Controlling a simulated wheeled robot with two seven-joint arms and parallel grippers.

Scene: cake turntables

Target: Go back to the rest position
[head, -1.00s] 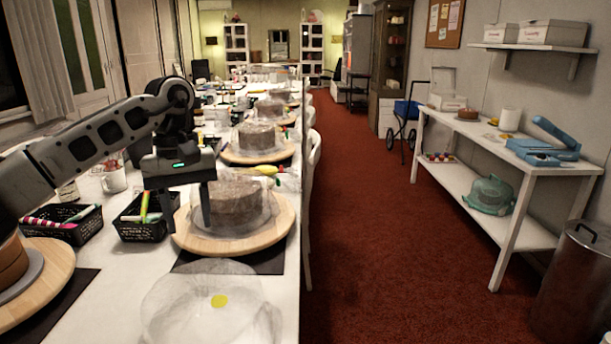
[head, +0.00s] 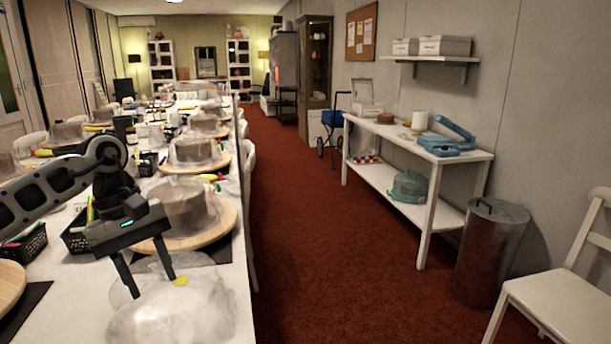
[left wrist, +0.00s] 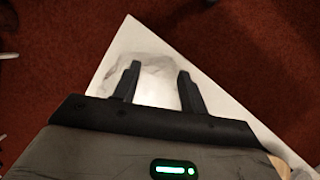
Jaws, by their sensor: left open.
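My left gripper (head: 150,270) is open in the head view. Its fingers point down over the near end of the long table, above a clear plastic bag (head: 160,312) with a yellow spot on it. I see nothing between the fingers. In the left wrist view the two fingers (left wrist: 160,85) are apart, with the crumpled clear plastic and the white table corner below them. Whether the fingertips touch the plastic is hard to tell. My right gripper is not in view.
A cake under plastic stands on a wooden turntable (head: 222,232) just behind the gripper. Black baskets (head: 75,235) stand to its left. The red carpet aisle (head: 330,240) is clear. A white shelf table (head: 430,145), a metal bin (head: 487,250) and a white chair (head: 560,300) line the right.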

